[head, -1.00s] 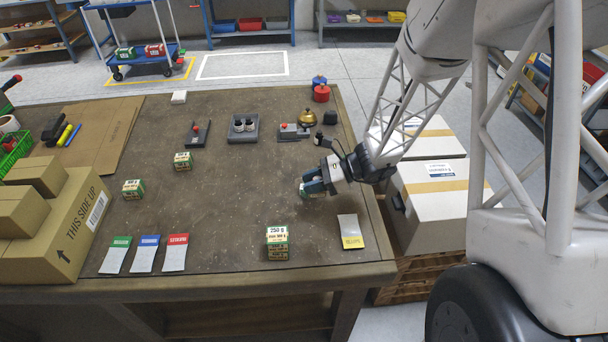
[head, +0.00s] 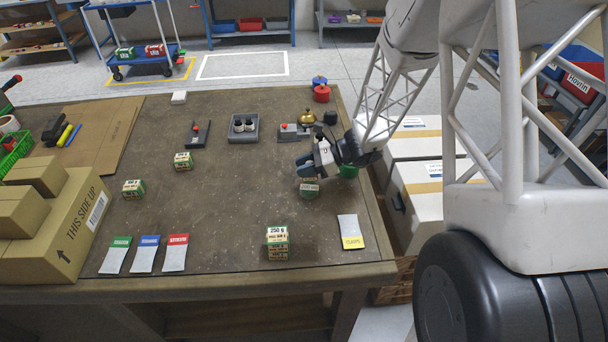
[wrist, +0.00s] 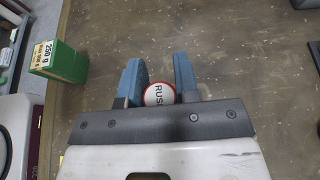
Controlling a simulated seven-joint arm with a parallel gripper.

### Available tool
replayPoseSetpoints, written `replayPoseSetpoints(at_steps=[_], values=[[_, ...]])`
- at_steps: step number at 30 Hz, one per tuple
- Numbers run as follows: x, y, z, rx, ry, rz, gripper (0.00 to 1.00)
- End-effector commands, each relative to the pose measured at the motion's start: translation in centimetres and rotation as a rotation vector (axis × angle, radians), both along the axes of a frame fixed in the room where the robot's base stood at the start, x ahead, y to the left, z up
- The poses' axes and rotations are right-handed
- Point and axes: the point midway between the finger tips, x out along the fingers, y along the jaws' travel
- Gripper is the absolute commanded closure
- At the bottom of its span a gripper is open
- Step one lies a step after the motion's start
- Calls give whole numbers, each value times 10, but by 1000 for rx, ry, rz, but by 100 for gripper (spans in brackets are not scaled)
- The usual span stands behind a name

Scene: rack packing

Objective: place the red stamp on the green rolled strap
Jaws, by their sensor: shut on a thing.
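My gripper (head: 307,172) is low over the right part of the table, its blue fingers pointing down and left. In the wrist view, a round white face with a red rim, lettered "RUS" (wrist: 159,95), shows between the fingers (wrist: 159,65); it looks like the red stamp, and my gripper is shut on it. I cannot tell for sure which of these is the green rolled strap.
A stack of "250 g" boxes (head: 277,243) stands toward the front, beside a yellow-ended card (head: 351,231). A green "250 g" box (wrist: 60,62) shows left in the wrist view. A brass bell (head: 308,117) and a grey tray (head: 243,127) stand behind. The middle table is mostly clear.

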Motion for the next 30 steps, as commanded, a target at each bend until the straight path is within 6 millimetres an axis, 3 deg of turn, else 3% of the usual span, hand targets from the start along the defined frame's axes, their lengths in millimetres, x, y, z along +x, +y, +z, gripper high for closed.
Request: replayPoseSetpoints(at_steps=[12, 27, 28, 30], values=[[0, 0, -32, 0, 0, 1, 94], [0, 0, -37, 0, 0, 0, 94], [0, 0, -37, 0, 0, 0, 70], [0, 0, -37, 0, 0, 0, 59]])
